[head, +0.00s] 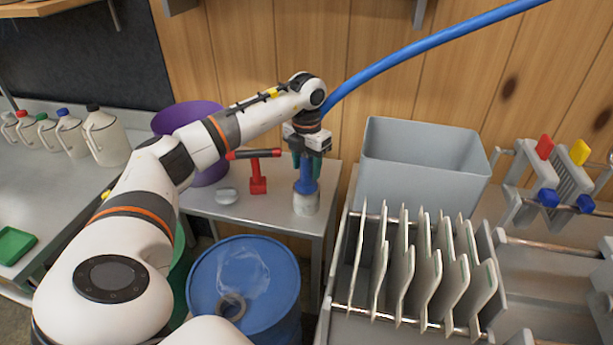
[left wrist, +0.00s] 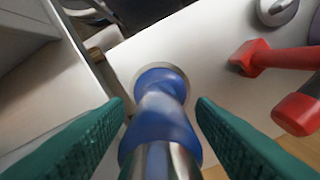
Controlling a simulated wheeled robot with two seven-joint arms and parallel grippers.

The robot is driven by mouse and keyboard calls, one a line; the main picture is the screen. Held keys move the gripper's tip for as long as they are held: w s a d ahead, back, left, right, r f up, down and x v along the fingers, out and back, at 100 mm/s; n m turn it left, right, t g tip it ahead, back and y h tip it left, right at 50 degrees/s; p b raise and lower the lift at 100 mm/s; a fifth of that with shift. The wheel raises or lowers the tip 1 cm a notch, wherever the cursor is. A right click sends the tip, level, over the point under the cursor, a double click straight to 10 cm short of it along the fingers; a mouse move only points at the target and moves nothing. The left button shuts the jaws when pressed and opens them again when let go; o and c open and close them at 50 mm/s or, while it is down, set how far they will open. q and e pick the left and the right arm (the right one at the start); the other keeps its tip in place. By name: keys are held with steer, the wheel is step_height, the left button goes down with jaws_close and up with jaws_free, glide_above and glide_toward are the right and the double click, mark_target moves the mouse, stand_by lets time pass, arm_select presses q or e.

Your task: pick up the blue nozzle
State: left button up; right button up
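The blue nozzle (head: 306,172) stands upright at the right end of the small grey table, its lower end in a pale round base (head: 306,204). My left gripper (head: 307,160) is above it, pointing down, with its green fingers either side of the nozzle's upper part. In the left wrist view, the nozzle (left wrist: 160,112) lies between the two open fingers (left wrist: 162,108), with a gap showing on each side. The wrist partly hides the nozzle's top in the head view. My right gripper is not in view.
A red tool (head: 258,184) and a small grey lidded thing (head: 227,196) are left of the nozzle. A purple bucket (head: 208,172) is behind them. A grey bin (head: 420,165) and plate rack (head: 400,316) stand right. A blue hose (head: 430,45) rises behind. A blue barrel (head: 283,270) is in front.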

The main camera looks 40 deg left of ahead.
arm_select(q)
jaws_close()
step_height(320, 180, up, 10)
steer(key=shift+r, duration=0.1)
stand_by(0.5)
